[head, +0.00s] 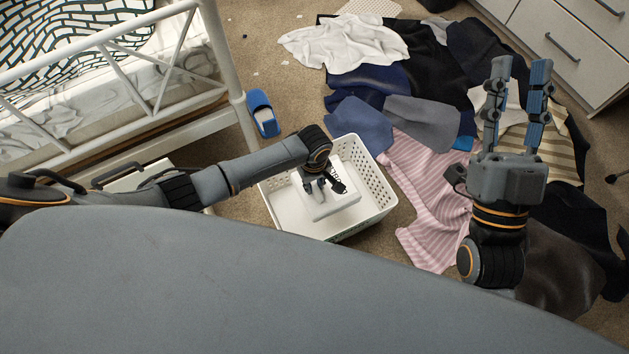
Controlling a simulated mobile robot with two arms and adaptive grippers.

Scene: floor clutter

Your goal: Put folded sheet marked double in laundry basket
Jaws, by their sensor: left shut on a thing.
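The white laundry basket (376,214) with perforated walls stands on the carpet at the middle. My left gripper (326,190) reaches down over it and is shut on a white folded sheet (338,208). The sheet is within the basket's outline; I cannot tell whether it touches the bottom. Dark lettering shows on the sheet, partly hidden by the gripper, so I cannot read the whole word. My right gripper (518,98) is raised at the right, its two fingers apart and empty, over the clothes.
A heap of clothes (440,70) covers the floor right of the basket, with a pink striped garment (435,205) close to it. A white metal bed frame (228,70) stands at the left, a blue slipper (262,113) beside it. Drawers (560,45) are at the upper right.

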